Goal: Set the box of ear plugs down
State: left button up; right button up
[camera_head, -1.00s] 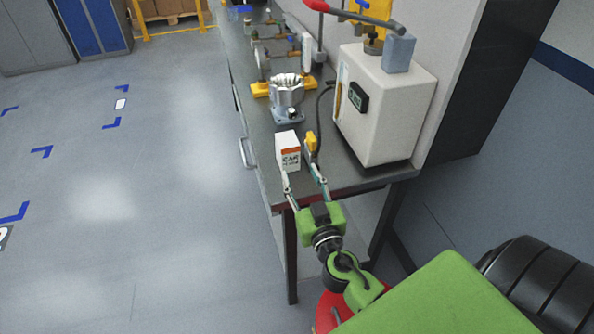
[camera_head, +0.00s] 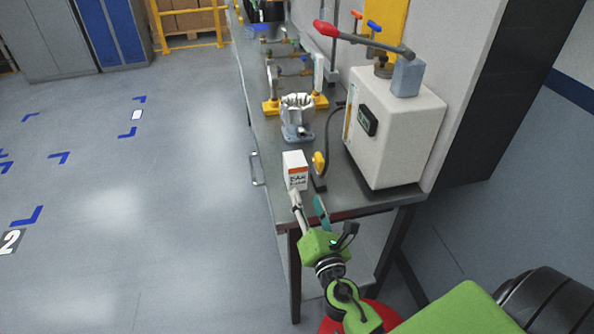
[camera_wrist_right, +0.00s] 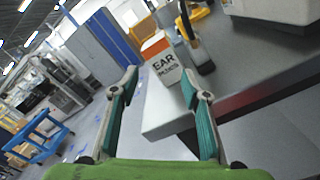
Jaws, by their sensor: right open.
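The box of ear plugs (camera_head: 295,170) is white with an orange band and dark lettering. It stands upright on the grey workbench (camera_head: 345,203) near its front left corner. In the right wrist view the box (camera_wrist_right: 160,60) stands beyond the fingertips, near the bench corner. My right gripper (camera_head: 308,198) is open, on the near side of the box; in the right wrist view its spread fingers (camera_wrist_right: 161,83) have nothing between them. In the head view one finger overlaps the box's lower edge; I cannot tell whether it touches. My left gripper is not in view.
A yellow-and-black tool (camera_head: 319,168) stands right beside the box. A machined housing (camera_head: 297,116) is behind it, and a large white machine (camera_head: 392,130) with a red-handled lever is at the right. Open floor lies left of the bench.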

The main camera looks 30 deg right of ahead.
aim_at(297, 176)
jog(key=w+n, duration=0.2)
jog(key=w+d+n+p, duration=0.1)
jog(key=w+n, duration=0.4)
jog(key=shift+w+d+f+n, duration=0.1)
jog(key=shift+w+d+n, duration=0.2)
jog(key=shift+w+d, duration=0.1)
jog(key=shift+r+p+x, duration=0.15)
jog(key=shift+p+x, duration=0.2)
jog(key=shift+x, duration=1.1)
jog(key=shift+r+p+x, duration=0.15)
jog(key=shift+p+x, duration=0.15)
jog(key=shift+x, duration=1.15)
jog(key=shift+s, duration=0.1)
jog(key=c, duration=0.9)
jog(key=shift+o, duration=0.2)
jog(key=shift+r, duration=0.1)
